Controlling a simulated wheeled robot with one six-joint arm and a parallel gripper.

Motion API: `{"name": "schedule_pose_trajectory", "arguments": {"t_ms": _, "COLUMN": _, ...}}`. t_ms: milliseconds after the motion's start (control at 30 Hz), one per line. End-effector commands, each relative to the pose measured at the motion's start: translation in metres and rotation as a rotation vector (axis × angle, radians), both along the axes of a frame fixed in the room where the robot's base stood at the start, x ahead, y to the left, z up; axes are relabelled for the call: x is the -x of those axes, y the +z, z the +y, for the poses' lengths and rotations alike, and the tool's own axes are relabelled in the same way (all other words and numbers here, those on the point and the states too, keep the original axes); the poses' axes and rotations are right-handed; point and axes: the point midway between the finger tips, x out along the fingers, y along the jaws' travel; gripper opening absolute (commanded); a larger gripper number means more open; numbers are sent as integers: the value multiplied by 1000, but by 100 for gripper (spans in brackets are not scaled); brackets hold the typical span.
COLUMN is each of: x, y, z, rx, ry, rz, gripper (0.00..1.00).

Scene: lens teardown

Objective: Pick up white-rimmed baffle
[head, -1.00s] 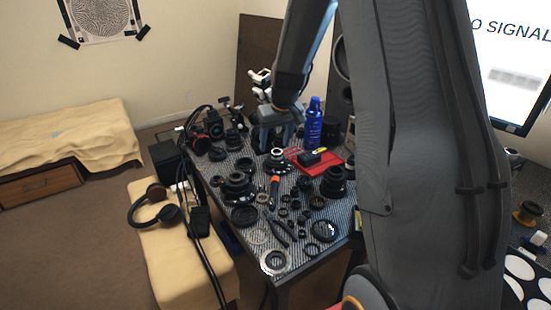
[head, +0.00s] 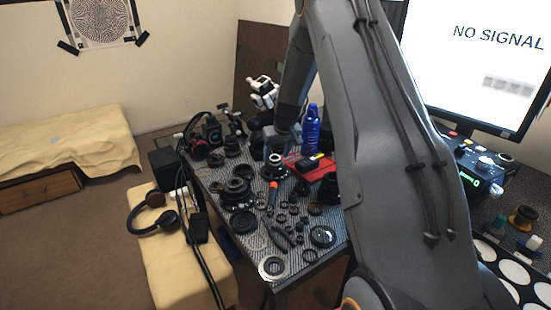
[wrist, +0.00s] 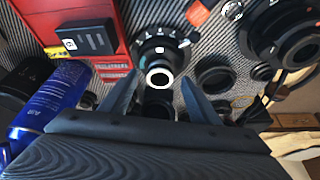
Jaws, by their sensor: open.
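The white-rimmed baffle (wrist: 160,77) is a small dark ring with a bright white rim. In the head view my gripper (head: 275,150) hangs over the far part of the table.
A red tray (wrist: 112,63) with a dark box lies left of the baffle, and a blue bottle (wrist: 52,105) stands near it. Several black lens rings crowd the patterned table (head: 258,225). A large lens part (wrist: 290,35) lies at right.

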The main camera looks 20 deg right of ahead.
Motion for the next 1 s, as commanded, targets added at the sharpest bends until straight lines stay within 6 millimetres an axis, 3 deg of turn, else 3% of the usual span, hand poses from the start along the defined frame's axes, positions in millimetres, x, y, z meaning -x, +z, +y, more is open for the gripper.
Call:
{"name": "schedule_pose_trajectory", "arguments": {"t_ms": 333, "x": -3, "y": -7, "z": 0, "rx": 0, "ry": 1, "rz": -1, "gripper": 56}}
{"name": "schedule_pose_trajectory", "arguments": {"t_ms": 600, "x": -3, "y": -7, "z": 0, "rx": 0, "ry": 1, "rz": -1, "gripper": 12}}
{"name": "schedule_pose_trajectory", "arguments": {"t_ms": 867, "x": -3, "y": -5, "z": 0, "rx": 0, "ry": 1, "rz": -1, "gripper": 12}}
{"name": "schedule_pose_trajectory", "arguments": {"t_ms": 1000, "x": -4, "y": 8, "z": 0, "rx": 2, "ry": 1, "rz": -4, "gripper": 12}}
